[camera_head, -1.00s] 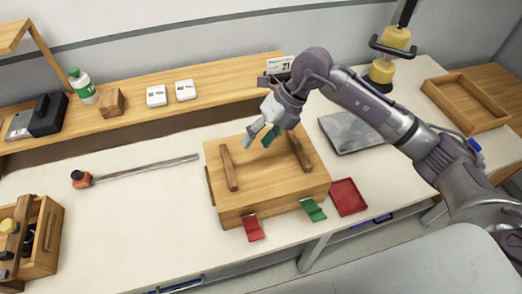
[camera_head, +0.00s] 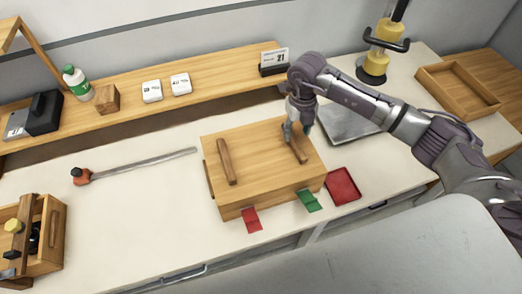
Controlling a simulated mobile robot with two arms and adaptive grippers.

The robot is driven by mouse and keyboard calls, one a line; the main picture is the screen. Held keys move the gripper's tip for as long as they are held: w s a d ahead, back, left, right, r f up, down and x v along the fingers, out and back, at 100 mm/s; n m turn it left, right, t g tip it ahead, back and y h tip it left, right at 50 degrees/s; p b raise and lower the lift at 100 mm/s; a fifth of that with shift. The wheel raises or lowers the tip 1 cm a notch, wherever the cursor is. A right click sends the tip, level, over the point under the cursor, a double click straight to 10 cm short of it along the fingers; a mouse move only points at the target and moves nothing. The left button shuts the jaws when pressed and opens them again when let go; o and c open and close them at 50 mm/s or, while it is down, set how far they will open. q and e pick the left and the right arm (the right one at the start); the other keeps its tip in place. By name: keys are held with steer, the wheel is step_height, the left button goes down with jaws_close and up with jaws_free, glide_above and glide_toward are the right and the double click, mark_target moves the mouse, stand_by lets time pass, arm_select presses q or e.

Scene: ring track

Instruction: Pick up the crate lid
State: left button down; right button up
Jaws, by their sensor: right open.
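The crate lid (camera_head: 256,155) is a flat wooden board with two raised wooden bars, lying on top of the wooden crate (camera_head: 270,201) in the middle of the table. My right gripper (camera_head: 296,135) points down at the lid's right bar (camera_head: 297,148), its fingers open close around or beside the bar's far end; I cannot tell whether they touch it. The left bar (camera_head: 226,162) is free. My left gripper is not in view.
A red tray (camera_head: 343,186) lies right of the crate, with red (camera_head: 251,220) and green (camera_head: 310,201) pieces at its front. A grey plate (camera_head: 346,124) lies behind the right arm. A clamp (camera_head: 135,167) lies left; the tabletop around it is clear.

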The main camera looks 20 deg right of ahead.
mark_target(294, 138)
step_height(294, 138, down, 4)
steer(key=shift+a+r+p, duration=0.1)
steer(key=shift+r+p, duration=0.15)
steer(key=shift+p, duration=0.75)
steer(key=shift+w+f, duration=0.1)
steer(key=shift+f, duration=0.4)
jaws_close()
steer(key=shift+r, duration=0.1)
